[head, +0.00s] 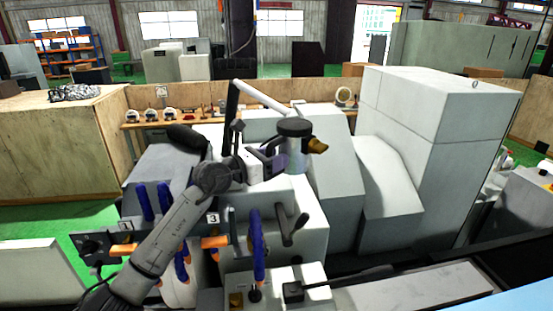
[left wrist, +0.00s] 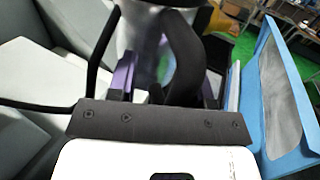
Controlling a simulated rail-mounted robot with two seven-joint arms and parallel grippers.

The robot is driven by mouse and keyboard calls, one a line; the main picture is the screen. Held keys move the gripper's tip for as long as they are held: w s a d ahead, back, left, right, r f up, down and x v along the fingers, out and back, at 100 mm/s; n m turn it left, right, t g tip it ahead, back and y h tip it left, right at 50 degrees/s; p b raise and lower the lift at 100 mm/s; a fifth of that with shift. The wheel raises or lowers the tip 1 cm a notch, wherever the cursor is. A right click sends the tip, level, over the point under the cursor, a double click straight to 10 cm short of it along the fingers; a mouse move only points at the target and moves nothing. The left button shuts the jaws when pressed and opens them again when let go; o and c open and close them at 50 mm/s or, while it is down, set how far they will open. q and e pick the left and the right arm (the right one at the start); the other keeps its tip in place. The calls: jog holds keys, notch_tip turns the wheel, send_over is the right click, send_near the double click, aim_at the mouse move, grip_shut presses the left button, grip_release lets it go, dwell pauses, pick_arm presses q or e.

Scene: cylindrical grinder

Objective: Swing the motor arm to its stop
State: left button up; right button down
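An upright grey cylinder with a dark cap and a brass-coloured side piece, which looks like the motor (head: 294,128), stands above the grinder's front. A pale bar (head: 262,98) slopes down towards it from a black post; I cannot tell which part is the motor arm. My left gripper (head: 279,156) is at the cylinder's left side. Contact is not clear. Purple parts sit beside the fingers. My right gripper is not in view.
Blue handles, including one at the front (head: 258,245), and a dark lever (head: 293,229) stick out near my left arm. A tall grey cabinet (head: 425,105) stands to the right. Green floor lies beyond.

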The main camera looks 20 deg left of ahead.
pick_arm(q)
jog(key=shift+s+d, duration=0.1)
jog(key=shift+d, duration=0.05)
dwell(0.4)
jog(key=b+v, duration=0.5)
jog(key=v, duration=0.9)
